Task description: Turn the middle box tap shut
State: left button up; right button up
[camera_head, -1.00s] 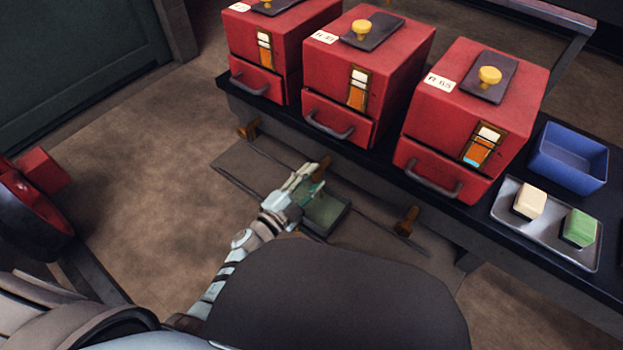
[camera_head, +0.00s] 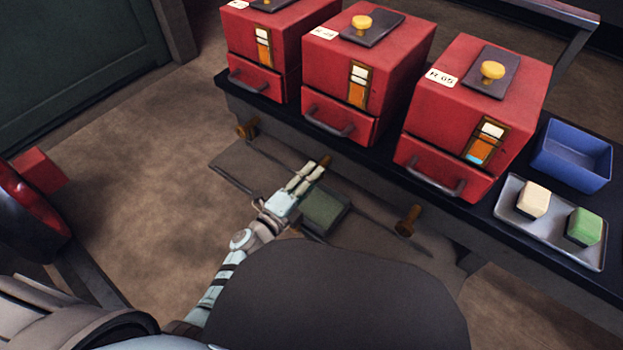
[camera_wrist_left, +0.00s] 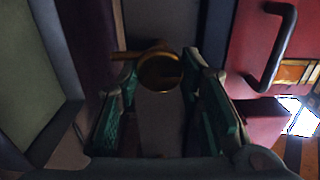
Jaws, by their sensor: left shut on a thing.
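Three red boxes stand in a row on the dark bench, and the middle box (camera_head: 345,75) has a drawer with a dark handle. Its brass tap (camera_head: 325,160) sits on the bench's front below it, mostly covered by my left gripper (camera_head: 313,172). In the left wrist view the tap's round brass end (camera_wrist_left: 160,72) lies between the fingertips, with a thin brass part pointing left. My left gripper is shut on the tap, its fingers side by side. My right gripper is not in view.
Two other brass taps, a left one (camera_head: 247,129) and a right one (camera_head: 407,220), stick out along the bench front. A green open container (camera_head: 328,212) is below the gripper. A blue bin (camera_head: 572,155) and a metal tray (camera_head: 548,240) with two blocks stand at right.

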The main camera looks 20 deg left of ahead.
pick_arm(q)
jog(key=shift+f, duration=0.1)
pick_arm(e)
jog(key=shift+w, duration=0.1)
pick_arm(q)
jog(key=o, duration=1.1)
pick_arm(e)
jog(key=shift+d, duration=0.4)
pick_arm(q)
jog(key=shift+o, duration=0.2)
jog(key=v, duration=1.2)
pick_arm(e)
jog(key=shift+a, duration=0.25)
